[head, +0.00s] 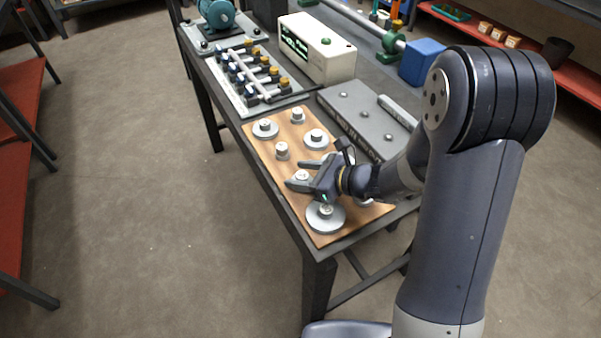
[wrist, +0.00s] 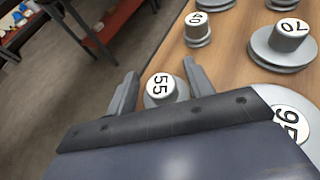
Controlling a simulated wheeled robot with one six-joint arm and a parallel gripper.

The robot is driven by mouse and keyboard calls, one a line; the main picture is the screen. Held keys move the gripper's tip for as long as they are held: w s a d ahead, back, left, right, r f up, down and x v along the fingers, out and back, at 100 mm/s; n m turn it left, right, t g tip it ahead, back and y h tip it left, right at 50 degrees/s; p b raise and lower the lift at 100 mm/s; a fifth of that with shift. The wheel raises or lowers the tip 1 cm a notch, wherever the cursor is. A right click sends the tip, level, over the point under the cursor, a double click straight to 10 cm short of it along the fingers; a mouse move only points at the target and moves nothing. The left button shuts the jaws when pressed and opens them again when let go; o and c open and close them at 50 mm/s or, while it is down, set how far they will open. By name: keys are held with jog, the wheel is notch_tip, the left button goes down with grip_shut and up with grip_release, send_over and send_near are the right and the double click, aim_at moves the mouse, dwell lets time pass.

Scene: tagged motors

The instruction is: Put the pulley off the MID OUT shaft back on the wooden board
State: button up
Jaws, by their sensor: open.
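The wooden board (head: 263,152) lies on the near end of the bench and bears several grey pulleys with white numbered tops. My gripper (head: 299,174) is low over the board, its fingers apart around a small pulley. In the wrist view that pulley, marked 55 (wrist: 161,88), stands between the two open fingertips (wrist: 160,80). It appears upright on the board; its base is partly hidden by my gripper, and I cannot tell whether the fingers touch it. Pulleys marked 40 (wrist: 197,28), 70 (wrist: 283,43) and 95 (wrist: 290,125) stand nearby. I cannot make out a MID OUT label.
A large pulley (head: 325,217) stands at the board's near end. A grey flat case (head: 362,115) lies right of the board. Beyond are a rack with blue and yellow knobs (head: 250,75), a white box (head: 315,48), a blue block (head: 422,62) and a teal motor (head: 216,13).

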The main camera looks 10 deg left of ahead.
jog(key=v, duration=1.1)
jog(key=shift+d, duration=0.1)
jog(key=shift+s+d, duration=0.15)
jog(key=shift+d, duration=0.05)
